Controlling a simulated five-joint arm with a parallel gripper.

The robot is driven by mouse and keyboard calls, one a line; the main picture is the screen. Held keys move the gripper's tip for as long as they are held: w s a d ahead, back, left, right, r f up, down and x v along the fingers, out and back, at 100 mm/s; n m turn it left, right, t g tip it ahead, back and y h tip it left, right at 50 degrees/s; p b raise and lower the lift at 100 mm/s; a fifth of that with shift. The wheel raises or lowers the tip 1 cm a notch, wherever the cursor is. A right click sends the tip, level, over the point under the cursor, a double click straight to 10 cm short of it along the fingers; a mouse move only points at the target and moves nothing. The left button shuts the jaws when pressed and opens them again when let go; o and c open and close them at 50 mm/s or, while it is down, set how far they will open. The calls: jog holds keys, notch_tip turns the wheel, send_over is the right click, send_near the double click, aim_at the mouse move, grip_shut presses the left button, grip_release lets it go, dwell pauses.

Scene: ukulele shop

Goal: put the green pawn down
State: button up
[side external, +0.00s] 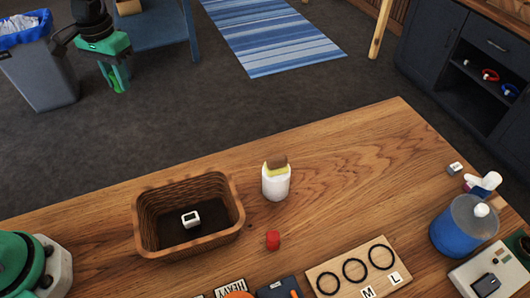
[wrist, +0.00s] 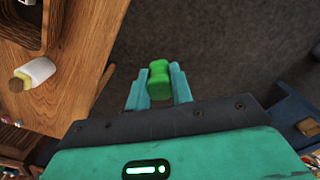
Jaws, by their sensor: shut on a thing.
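The green pawn (wrist: 158,82) is between the two teal fingers of my gripper (wrist: 156,79) in the wrist view, and the fingers are shut on it. Behind it the wrist view shows dark carpet, beyond the table's edge. In the side external view my gripper (side external: 116,77) is at the upper left, pointing down, off the wooden table (side external: 340,165). The pawn shows there as a small green patch, partly hidden by the fingers.
A wicker basket (side external: 190,252) holds a small white-rimmed block (side external: 190,219). A white bottle (side external: 276,183), a red piece (side external: 273,240), a ring board (side external: 330,265) and a blue jar (side external: 462,228) stand on the table.

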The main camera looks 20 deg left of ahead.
jog(key=shift+w+d+f, duration=0.1)
jog(key=shift+d, duration=0.4)
jog(key=d+f+m, duration=0.2)
jog(key=d, duration=0.7)
jog(key=m, duration=0.7)
send_over(259, 226)
notch_tip(259, 226, down, 6)
jog(key=shift+f, duration=5.2)
jog(key=shift+f, duration=0.15)
jog(key=o, duration=0.7)
jog(key=shift+c, duration=0.2)
